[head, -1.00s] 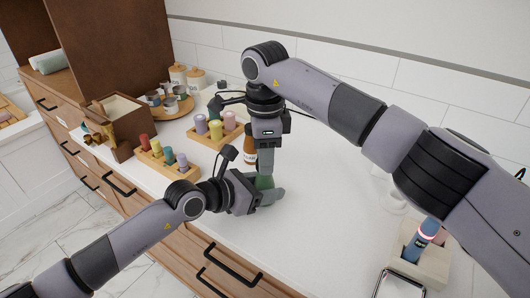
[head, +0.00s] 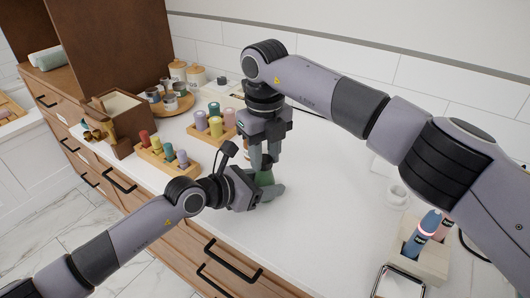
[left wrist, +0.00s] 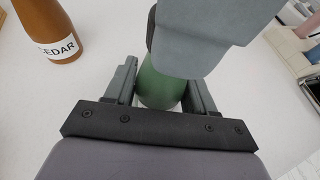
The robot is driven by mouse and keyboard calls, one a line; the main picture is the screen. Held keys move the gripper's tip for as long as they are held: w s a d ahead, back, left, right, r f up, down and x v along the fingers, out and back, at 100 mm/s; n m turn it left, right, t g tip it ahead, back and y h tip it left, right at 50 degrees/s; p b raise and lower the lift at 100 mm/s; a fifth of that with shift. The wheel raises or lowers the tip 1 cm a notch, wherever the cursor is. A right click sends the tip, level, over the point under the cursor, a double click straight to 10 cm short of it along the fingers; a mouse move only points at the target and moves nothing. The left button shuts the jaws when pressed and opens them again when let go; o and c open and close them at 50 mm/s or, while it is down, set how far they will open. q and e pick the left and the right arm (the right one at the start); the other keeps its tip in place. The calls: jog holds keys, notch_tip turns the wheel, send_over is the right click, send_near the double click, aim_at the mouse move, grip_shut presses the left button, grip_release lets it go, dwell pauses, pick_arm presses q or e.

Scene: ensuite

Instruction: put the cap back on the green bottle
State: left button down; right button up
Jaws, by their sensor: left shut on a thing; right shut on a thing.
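The green bottle (head: 264,179) stands upright on the white counter, and it also shows in the left wrist view (left wrist: 160,88). My left gripper (head: 266,190) is shut around its body from the side. My right gripper (head: 264,164) points straight down over the bottle's top, its fingers closed around the bottle's upper end. The cap is hidden between these fingers, so I cannot see how it sits on the neck. In the left wrist view the right gripper's fingers (left wrist: 205,35) cover the top of the bottle.
An amber bottle labelled CEDAR (left wrist: 48,28) stands close by. Wooden racks with coloured rolls (head: 168,160) lie to the left, below a round tray of jars (head: 178,104). A holder with a blue tube (head: 422,235) is at right.

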jog(key=m, duration=1.4)
jog(key=shift+a, duration=0.1)
jog(key=m, duration=0.8)
jog(key=shift+w, duration=0.1)
jog(key=m, duration=0.7)
jog(key=shift+m, duration=0.3)
